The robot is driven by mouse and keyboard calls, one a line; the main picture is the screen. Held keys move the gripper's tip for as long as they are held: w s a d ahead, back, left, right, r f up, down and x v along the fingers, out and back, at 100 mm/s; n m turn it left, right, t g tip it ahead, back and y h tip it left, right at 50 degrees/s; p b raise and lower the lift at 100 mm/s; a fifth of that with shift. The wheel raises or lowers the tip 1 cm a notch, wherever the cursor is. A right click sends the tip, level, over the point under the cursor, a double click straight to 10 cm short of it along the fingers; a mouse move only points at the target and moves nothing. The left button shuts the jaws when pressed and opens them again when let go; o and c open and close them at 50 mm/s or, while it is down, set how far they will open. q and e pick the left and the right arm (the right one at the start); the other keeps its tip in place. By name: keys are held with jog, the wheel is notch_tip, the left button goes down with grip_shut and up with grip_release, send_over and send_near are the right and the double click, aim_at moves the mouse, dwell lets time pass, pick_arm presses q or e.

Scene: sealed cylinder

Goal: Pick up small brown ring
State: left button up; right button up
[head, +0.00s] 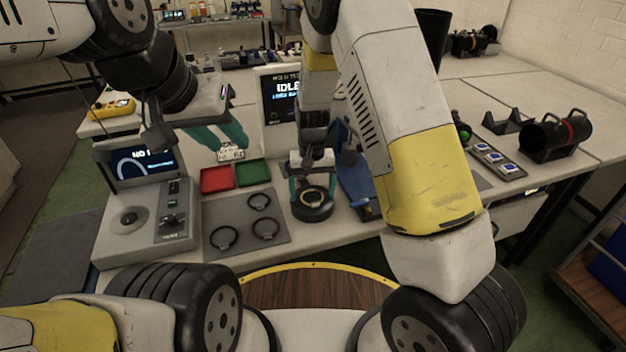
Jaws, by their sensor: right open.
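A small tan-brown ring (311,207) lies on a round black holder (312,216) at the table's front middle. My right gripper (312,190) comes down over it from above. Its teal fingers are apart, one on each side of the ring. Whether they touch the ring or the holder I cannot tell. My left gripper (217,143) hangs over the back left of the table, well away from the ring. Its teal fingers are near a small white printed piece (230,155); whether it grips this is unclear.
A grey mat (240,216) with three dark rings lies left of the holder. Behind it are a red tray (216,179) and a green tray (252,174). A console (150,205) stands at left, a screen (281,97) behind, and a blue piece (357,185) close on the right.

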jog(key=c, duration=1.4)
jog(key=shift+r, duration=0.15)
